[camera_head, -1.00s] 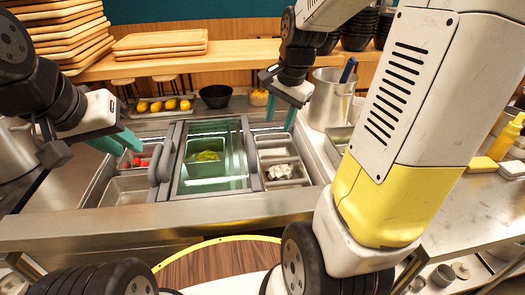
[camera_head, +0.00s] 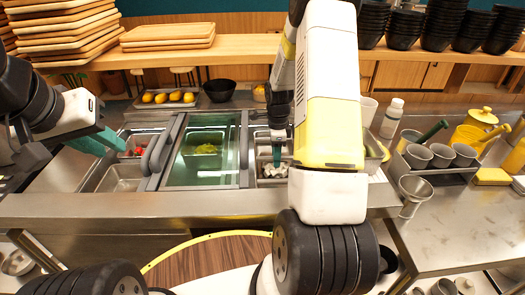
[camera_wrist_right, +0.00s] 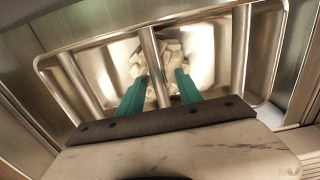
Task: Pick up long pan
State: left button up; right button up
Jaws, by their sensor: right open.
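Metal pans sit in the counter wells; I cannot tell for sure which is the long pan. A pan holding white chunks (camera_head: 272,169) lies right of the glass-covered well, partly hidden by my right arm. My right gripper (camera_head: 277,153) points down over this pan group. In the right wrist view the open teal fingers (camera_wrist_right: 161,82) reach toward the white chunks (camera_wrist_right: 174,50), on either side of a metal divider bar (camera_wrist_right: 152,60); contact is unclear. My left gripper (camera_head: 112,142) has its teal fingers apart above the left pans (camera_head: 121,180), beside a pan with red food.
A glass-covered well (camera_head: 200,172) with green food lies in the middle. Yellow fruits on a tray and a black bowl (camera_head: 219,91) stand behind. Stacked wooden trays (camera_head: 65,35) are at back left. A rack of grey cups (camera_head: 440,155) stands right.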

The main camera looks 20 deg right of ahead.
aim_at(275, 170)
notch_tip(275, 170, down, 4)
jog(key=shift+s+f, duration=0.1)
jog(key=shift+f, duration=0.1)
grip_shut()
jog(key=shift+r, duration=0.15)
dwell(1.2)
